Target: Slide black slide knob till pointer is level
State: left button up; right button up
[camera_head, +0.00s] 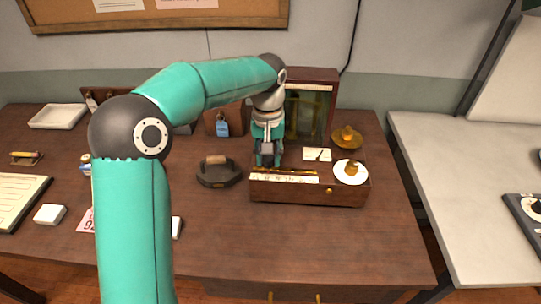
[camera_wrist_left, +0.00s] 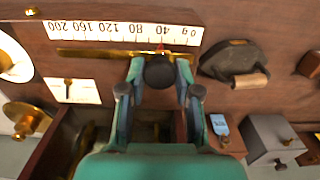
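The black slide knob (camera_wrist_left: 160,72) sits by a brass rail (camera_wrist_left: 100,53) on the wooden scale box (camera_head: 300,190). My left gripper (camera_wrist_left: 159,66) has one finger on each side of the knob, with the tips close against it; it seems shut on it. The gripper also shows above the box's left part in the head view (camera_head: 267,158). A red mark (camera_wrist_left: 160,48) beyond the knob is near 40 on the white number strip (camera_wrist_left: 125,32). A dark pointer (camera_wrist_left: 68,88) lies in front of a white card (camera_head: 317,154). Its exact tilt is hard to tell. My right gripper is not in view.
A white dish with a brass weight (camera_head: 350,172) stands at the box's right, with a brass pan (camera_head: 346,138) behind it. A glass-fronted cabinet (camera_head: 305,110) stands behind. A dark iron-like object (camera_head: 218,172) is left of the box.

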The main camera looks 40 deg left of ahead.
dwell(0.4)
pick_arm(q)
jog(key=shift+w+d+p, duration=0.25)
jog(key=shift+w+d, duration=0.1)
jog(key=shift+d, duration=0.25)
jog(key=shift+w+d+p, duration=0.25)
jog(key=shift+w+d, duration=0.1)
jog(key=shift+d, duration=0.25)
jog(key=o, duration=0.9)
jog(key=shift+r, duration=0.1)
notch_tip(320, 180, up, 7)
jog(key=p, duration=0.6)
